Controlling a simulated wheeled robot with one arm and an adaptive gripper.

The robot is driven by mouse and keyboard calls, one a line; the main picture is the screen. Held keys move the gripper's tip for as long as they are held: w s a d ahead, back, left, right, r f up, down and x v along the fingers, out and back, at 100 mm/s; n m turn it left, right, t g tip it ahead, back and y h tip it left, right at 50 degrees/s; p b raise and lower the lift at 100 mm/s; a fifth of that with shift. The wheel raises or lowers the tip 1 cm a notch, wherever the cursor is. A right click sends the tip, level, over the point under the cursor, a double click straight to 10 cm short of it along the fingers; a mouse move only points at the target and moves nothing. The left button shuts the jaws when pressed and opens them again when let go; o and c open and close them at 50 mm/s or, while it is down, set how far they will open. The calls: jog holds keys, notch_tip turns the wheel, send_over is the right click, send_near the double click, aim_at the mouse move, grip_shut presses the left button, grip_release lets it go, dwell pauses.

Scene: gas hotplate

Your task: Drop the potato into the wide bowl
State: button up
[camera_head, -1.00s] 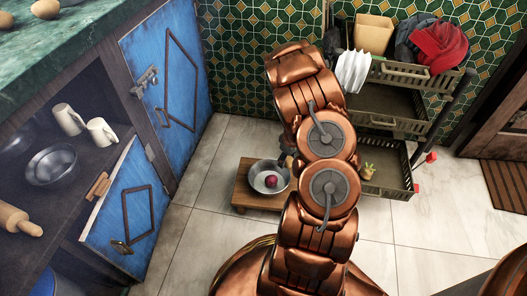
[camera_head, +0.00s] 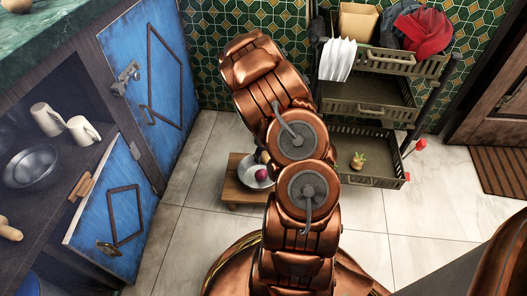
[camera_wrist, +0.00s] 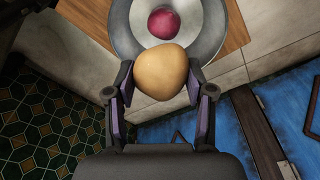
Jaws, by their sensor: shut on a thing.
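My gripper (camera_wrist: 161,80) is shut on a tan potato (camera_wrist: 162,72) in the wrist view, one finger on each side. The potato is partly visible beside my arm in the head view (camera_head: 265,157). A wide-rimmed metal bowl (camera_wrist: 214,27) lies beyond and beneath the potato, and the potato overlaps its near rim in this view. A dark red onion (camera_wrist: 163,23) is inside the bowl. In the head view the bowl (camera_head: 247,178) stands on a low wooden stool, partly hidden by my arm. The gap between potato and bowl is hard to judge.
The low wooden stool (camera_head: 231,189) stands on the tiled floor. Left is an open blue cabinet (camera_head: 112,215) holding mugs and another metal bowl (camera_head: 31,165).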

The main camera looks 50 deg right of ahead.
jog(key=shift+f, duration=1.5)
jog(key=o, duration=1.3)
jog(key=shift+c, duration=0.2)
jog(key=shift+r, duration=0.1)
jog(key=shift+s+r, duration=0.25)
jog(key=shift+r, duration=1.7)
jog(key=shift+s+r, duration=0.25)
jog(key=shift+r, duration=1.75)
jog(key=shift+s+r, duration=0.25)
jog(key=shift+r, duration=1.7)
jog(key=shift+r, duration=0.1)
